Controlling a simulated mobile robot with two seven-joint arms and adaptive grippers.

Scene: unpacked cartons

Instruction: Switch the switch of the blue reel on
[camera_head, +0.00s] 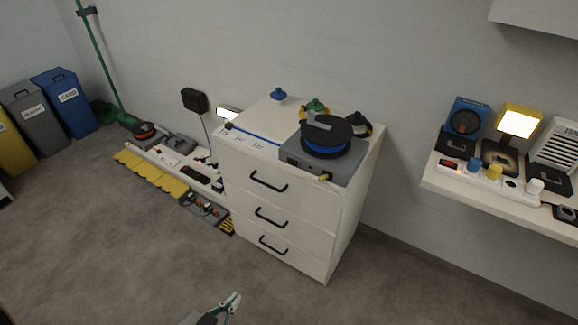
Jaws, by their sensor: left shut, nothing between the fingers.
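The blue reel (325,150) sits on top of the white drawer cabinet. It has a black disc on top, a blue band beneath it and a grey base (338,171). A small yellow part (325,178) shows at the front edge of the base. The reel's switch is too small to make out. My left gripper (232,299) is at the bottom of the view, low in front of the cabinet and well apart from the reel. Its fingers are shut and hold nothing. My right gripper is not in view.
The drawer cabinet (263,209) has black handles. Blue and green items stand behind the reel. Bins stand at far left. The floor before the cabinet is clear.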

